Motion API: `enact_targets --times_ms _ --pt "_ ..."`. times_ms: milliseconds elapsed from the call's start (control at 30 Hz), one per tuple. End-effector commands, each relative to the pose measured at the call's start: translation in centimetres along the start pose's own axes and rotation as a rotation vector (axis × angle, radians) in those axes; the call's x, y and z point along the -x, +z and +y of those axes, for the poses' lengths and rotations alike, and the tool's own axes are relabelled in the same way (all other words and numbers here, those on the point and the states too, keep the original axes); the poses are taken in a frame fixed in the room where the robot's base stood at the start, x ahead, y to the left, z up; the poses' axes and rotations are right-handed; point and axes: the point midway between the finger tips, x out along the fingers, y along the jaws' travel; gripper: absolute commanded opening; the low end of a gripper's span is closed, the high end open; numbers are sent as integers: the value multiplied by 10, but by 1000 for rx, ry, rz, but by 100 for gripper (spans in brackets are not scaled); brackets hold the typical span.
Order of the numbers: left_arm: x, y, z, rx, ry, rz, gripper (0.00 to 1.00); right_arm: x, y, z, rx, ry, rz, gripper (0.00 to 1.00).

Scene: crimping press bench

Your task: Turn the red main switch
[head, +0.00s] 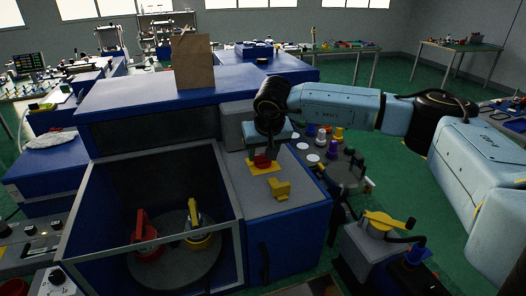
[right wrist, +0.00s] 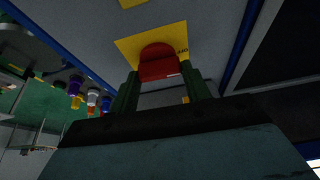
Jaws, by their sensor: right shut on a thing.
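The red main switch (head: 262,161) sits on a yellow plate (head: 252,167) on the grey panel of the blue machine. My right gripper (head: 264,155) comes down over it from above. In the right wrist view the red switch (right wrist: 157,64) is between the two dark green fingers (right wrist: 165,88), in front of the yellow plate (right wrist: 180,38). The right gripper is shut on the switch; its exact contact is partly hidden in the head view. My left gripper is not in view.
An open-framed blue cabinet (head: 148,250) with a red-handled and a yellow-handled part is at the left. A cardboard box (head: 193,62) stands on the machine top.

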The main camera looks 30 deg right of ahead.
Motion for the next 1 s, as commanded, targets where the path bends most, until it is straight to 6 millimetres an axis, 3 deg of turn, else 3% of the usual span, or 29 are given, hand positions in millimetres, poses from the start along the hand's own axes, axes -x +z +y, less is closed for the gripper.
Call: enact_targets --times_ms 667,700,833,1000 --pt "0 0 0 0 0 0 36 1 0 0 54 -23 1 24" --pt "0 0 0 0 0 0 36 1 0 0 54 -23 1 51" --pt "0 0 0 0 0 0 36 0 0 0 54 -23 0 68" --pt "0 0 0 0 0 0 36 0 0 0 53 -23 0 69"
